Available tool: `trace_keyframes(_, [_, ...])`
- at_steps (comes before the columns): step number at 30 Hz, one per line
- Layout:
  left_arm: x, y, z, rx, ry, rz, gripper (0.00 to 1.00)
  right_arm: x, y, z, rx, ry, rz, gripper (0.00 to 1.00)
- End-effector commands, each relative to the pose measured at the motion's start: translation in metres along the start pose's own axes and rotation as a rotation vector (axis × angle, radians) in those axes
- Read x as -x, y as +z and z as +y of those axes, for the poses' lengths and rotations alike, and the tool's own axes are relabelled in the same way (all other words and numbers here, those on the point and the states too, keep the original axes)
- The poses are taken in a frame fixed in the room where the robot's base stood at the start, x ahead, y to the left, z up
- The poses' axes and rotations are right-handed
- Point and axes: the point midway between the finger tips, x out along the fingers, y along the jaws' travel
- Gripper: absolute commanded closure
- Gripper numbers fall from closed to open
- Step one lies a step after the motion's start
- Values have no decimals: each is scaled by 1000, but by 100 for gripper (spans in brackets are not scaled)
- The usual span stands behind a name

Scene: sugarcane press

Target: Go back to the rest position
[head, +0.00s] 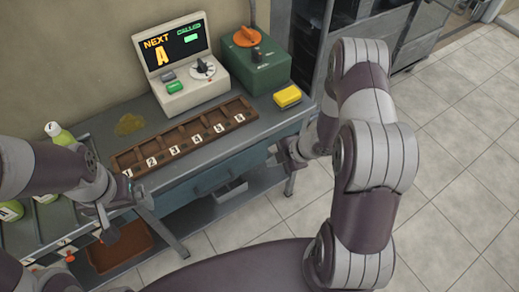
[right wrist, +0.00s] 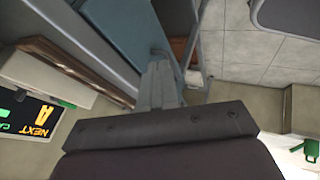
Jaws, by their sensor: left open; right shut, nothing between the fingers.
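My left gripper (head: 106,222) is open in the head view, in front of the table's left part. Nothing shows between its fingers. My right gripper (head: 281,158) is in front of the table's right end, below the yellow block. It is shut and empty; its closed fingers also show in the right wrist view (right wrist: 158,86). My right arm is bent, with its elbow high at the right of the head view.
The table (head: 75,125) carries a numbered wooden rack (head: 150,160), a display console (head: 187,97), a green box with an orange knob (head: 262,75) and a yellow block (head: 287,96). A bottle (head: 60,135) stands at left. Tiled floor (head: 455,150) is clear at right.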

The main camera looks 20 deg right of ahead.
Motion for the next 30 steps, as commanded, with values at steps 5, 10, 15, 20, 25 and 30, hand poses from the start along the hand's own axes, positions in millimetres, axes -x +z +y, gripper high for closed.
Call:
trace_keyframes(5, [0, 0, 0, 0, 0, 0, 0, 2, 0, 0, 0, 0, 0, 100])
trace_keyframes(10, [0, 0, 0, 0, 0, 0, 0, 6, 26, -23, -268, -63, -157, 100])
trace_keyframes(15, [0, 0, 0, 0, 0, 0, 0, 102, 30, -44, -1106, -25, -669, 100])
trace_keyframes(20, [0, 0, 0, 0, 0, 0, 0, 171, -68, -54, -1651, 62, -779, 100])
trace_keyframes(25, [0, 0, 0, 0, 0, 0, 0, 189, -117, -28, -1642, 146, -639, 100])
trace_keyframes(30, [0, 0, 0, 0, 0, 0, 0, 189, -121, -25, -1627, 149, -629, 100])
